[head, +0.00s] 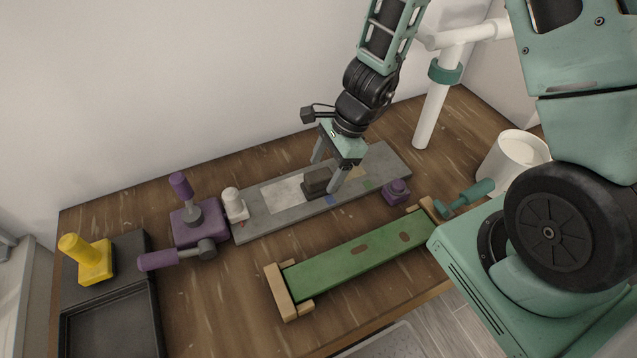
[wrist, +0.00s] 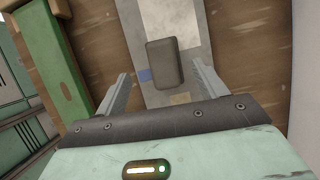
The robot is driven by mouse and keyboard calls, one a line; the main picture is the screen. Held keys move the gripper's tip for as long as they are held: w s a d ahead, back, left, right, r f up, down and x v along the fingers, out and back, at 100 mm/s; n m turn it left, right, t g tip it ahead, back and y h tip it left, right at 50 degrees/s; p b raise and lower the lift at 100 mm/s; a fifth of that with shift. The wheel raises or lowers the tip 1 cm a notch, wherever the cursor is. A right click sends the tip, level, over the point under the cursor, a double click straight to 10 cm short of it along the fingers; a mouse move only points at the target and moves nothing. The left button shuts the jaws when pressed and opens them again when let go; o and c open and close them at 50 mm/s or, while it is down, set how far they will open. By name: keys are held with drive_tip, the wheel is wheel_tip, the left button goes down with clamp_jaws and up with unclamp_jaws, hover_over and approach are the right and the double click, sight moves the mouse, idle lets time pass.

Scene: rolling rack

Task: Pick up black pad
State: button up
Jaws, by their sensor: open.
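The black pad (head: 316,182) is a small dark block lying on a long grey board (head: 252,218) on the wooden table. In the wrist view the pad (wrist: 164,64) lies just ahead of the fingers, about midway between their lines. My gripper (head: 327,174) is open and empty, with one finger on each side of the pad in the head view. In the wrist view its fingertips (wrist: 160,76) stand wide apart, and neither visibly touches the pad. The pad's underside is hidden.
A green board with wooden ends (head: 352,257) lies in front. Purple tools (head: 199,225) and a white knob (head: 234,204) stand left, a purple block (head: 396,192) right. A black tray (head: 110,318) and yellow stamp (head: 88,259) are far left. A white cup (head: 508,160) stands right.

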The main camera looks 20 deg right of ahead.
sight(319, 174)
drive_tip(key=x, duration=0.3)
drive_tip(key=b+x, duration=0.1)
drive_tip(key=x, duration=0.1)
drive_tip(key=shift+w+a+r, duration=0.1)
drive_tip(key=shift+w, duration=0.15)
drive_tip(key=shift+r, duration=0.1)
drive_tip(key=c, duration=1.1)
wheel_tip(319, 174, up, 10)
drive_tip(key=p, duration=0.3)
drive_tip(key=shift+p, duration=0.4)
drive_tip(key=o, duration=0.5)
drive_tip(key=shift+c, duration=0.2)
drive_tip(key=c, duration=0.3)
